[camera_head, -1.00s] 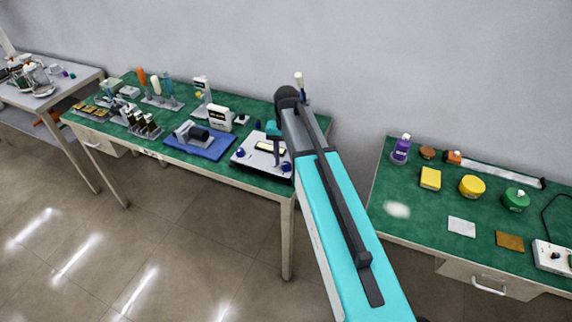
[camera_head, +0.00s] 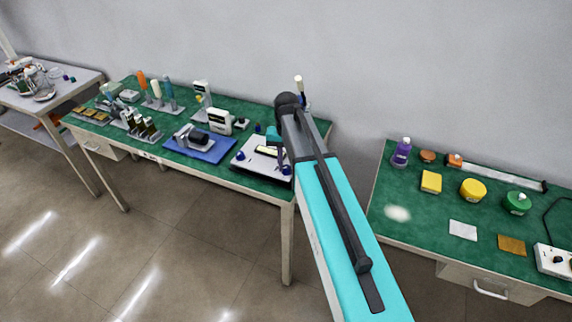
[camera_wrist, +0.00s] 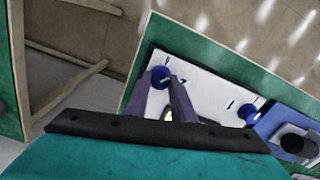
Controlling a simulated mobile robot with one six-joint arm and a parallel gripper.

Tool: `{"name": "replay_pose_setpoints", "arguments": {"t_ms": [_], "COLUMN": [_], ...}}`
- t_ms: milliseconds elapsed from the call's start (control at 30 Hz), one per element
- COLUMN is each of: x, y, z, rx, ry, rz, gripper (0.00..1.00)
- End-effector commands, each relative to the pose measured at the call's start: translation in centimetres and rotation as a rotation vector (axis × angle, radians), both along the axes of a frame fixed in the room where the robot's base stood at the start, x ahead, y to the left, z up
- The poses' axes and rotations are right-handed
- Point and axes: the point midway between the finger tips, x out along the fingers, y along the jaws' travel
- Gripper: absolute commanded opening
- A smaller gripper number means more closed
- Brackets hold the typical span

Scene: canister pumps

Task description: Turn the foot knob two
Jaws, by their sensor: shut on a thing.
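A white levelling plate (camera_head: 252,166) lies on the green bench, with blue foot knobs at its corners. In the wrist view one blue knob (camera_wrist: 160,75) sits at the left end of the plate (camera_wrist: 200,85), between the tips of my gripper (camera_wrist: 165,84). My gripper is shut on this knob, which still rests on the plate. Another blue knob (camera_wrist: 247,110) stands free to the right, beside a small dark mark like a "1". The held knob's own label cannot be read. My wrist and fingers hide part of the plate.
A blue mat (camera_head: 212,150) with a grey and black pump lies left of the plate. Bottles, tools and small blocks stand farther left and behind. A second green bench (camera_head: 400,215) at the right carries jars and pads. Floor shows between the benches.

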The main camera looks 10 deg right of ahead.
Motion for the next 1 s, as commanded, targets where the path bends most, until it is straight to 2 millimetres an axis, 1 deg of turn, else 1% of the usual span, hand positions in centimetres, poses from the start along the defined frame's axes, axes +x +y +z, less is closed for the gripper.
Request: {"name": "replay_pose_setpoints", "arguments": {"t_ms": [167, 367, 800, 1000], "x": [0.07, 0.1, 0.13, 0.14], "y": [0.11, 0.11, 0.11, 0.11], "z": [0.02, 0.03, 0.04, 0.06], "rx": [0.004, 0.004, 0.003, 0.002], "ry": [-0.001, -0.001, -0.003, -0.003], "rz": [0.045, 0.149, 0.495, 0.622], "gripper": [0.0, 0.0, 0.0, 0.0]}}
